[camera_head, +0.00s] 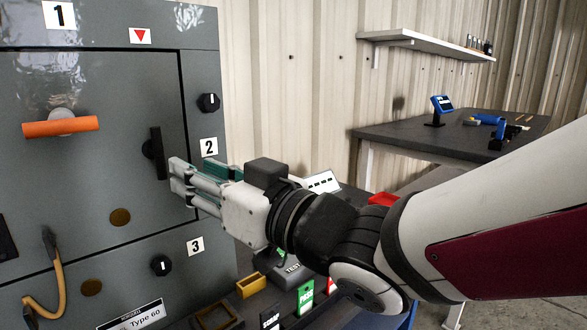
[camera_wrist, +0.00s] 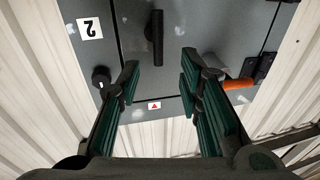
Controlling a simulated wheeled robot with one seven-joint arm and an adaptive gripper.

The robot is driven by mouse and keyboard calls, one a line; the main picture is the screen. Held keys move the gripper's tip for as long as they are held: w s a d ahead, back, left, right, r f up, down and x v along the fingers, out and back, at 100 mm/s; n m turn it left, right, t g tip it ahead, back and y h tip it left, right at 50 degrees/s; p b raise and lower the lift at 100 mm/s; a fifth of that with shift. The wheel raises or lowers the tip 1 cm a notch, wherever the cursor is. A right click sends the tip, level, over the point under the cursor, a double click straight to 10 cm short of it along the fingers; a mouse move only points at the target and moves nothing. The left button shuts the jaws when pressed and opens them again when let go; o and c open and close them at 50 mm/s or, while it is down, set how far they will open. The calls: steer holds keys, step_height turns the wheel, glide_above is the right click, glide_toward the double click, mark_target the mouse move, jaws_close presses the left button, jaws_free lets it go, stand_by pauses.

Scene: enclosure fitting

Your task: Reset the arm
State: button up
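My gripper (camera_head: 180,180) is in front of the grey cabinet (camera_head: 90,185), with its fingertips close to the cabinet's right edge and just below and right of a black upright handle (camera_head: 154,154). In the wrist view my gripper (camera_wrist: 158,65) has its green-padded fingers spread apart with nothing between them. The black handle (camera_wrist: 155,38) shows beyond the fingertips there, and I see a gap to it. My arm reaches in from the right side of the head view.
The cabinet carries an orange handle (camera_head: 61,126), black knobs (camera_head: 209,103) and a yellow cable (camera_head: 57,280). Yellow bins (camera_head: 251,284) and green and red tags sit below my gripper. A dark table (camera_head: 450,135) and a wall shelf (camera_head: 425,43) stand behind right.

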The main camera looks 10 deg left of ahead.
steer(key=w+d+f+m+t+h, duration=0.2)
steer(key=w+d+f+h, duration=0.15)
steer(key=d, duration=0.35)
steer(key=w+d+f+m+t+h, duration=0.1)
steer(key=w+d+f+m+h, duration=0.15)
steer(key=d+h, duration=0.3)
steer(key=s+d+f+m+g+h, duration=0.1)
steer(key=d+f+m+h, duration=0.15)
steer(key=d, duration=0.35)
steer(key=s+d+f+m+g+h, duration=0.1)
steer(key=s+d+f+h, duration=0.15)
steer(key=d, duration=0.45)
steer(key=s+d+f+m+g+h, duration=0.3)
steer(key=s+d+f+g, duration=0.15)
steer(key=s+d, duration=0.4)
steer(key=s+d+f+m+g, duration=0.2)
steer(key=s+g, duration=0.4)
steer(key=s, duration=1.1)
step_height(320, 180, up, 33)
steer(key=n+t+p, duration=0.1)
steer(key=t+p, duration=0.3)
steer(key=p, duration=2.8)
steer(key=shift+w+d+r, duration=0.15)
steer(key=shift+w, duration=0.05)
